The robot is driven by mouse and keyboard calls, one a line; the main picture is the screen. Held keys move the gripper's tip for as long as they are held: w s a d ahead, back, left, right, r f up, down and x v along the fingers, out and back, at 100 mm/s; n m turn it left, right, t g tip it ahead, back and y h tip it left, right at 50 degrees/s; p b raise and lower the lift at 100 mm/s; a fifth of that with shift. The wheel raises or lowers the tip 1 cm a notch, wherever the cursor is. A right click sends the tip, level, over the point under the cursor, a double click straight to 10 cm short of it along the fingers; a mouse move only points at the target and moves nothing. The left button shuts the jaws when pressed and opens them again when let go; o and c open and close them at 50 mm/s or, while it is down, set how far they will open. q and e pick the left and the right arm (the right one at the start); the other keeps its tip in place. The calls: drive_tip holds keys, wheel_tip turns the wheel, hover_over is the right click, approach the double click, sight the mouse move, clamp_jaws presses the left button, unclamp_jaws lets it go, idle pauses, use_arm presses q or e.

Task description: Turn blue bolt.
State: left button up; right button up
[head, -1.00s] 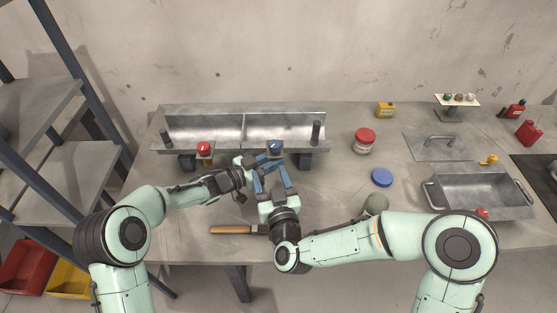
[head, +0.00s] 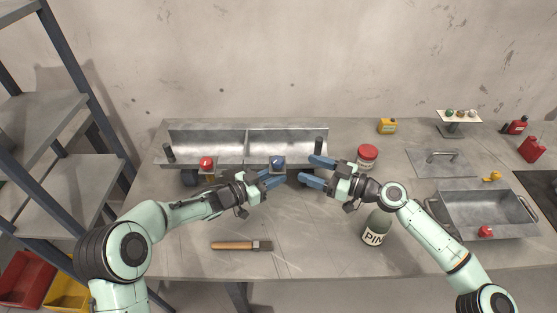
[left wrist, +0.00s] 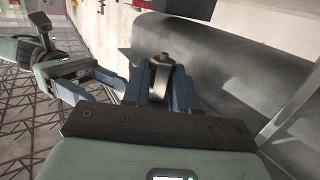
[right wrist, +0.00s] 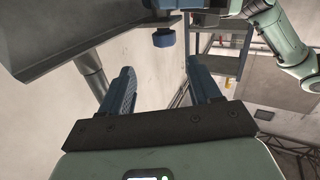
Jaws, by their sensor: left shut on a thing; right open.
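The blue bolt (head: 277,161) sits at the front edge of the metal trough (head: 210,147), right of the red bolt (head: 206,162). My left gripper (head: 276,178) is just in front of it, its fingers shut on part of it. In the left wrist view, a grey piece with a dark knob (left wrist: 160,68) shows between the left fingers; its blue top is not clear there. My right gripper (head: 318,170) is open and empty, to the right of the bolt near the trough's right end. In the right wrist view, its two fingers (right wrist: 163,92) are spread apart.
An upright grey post (head: 318,145) stands at the trough's right end, close to my right gripper. A brush (head: 240,245) lies on the clear front table.

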sight(278, 160)
drive_tip(key=shift+g+y, duration=0.5)
drive_tip(key=shift+g, duration=0.1)
drive_tip(key=x, duration=1)
drive_tip(key=shift+w+f, duration=0.15)
drive_tip(key=shift+f, duration=0.15)
drive_tip(key=c, duration=1)
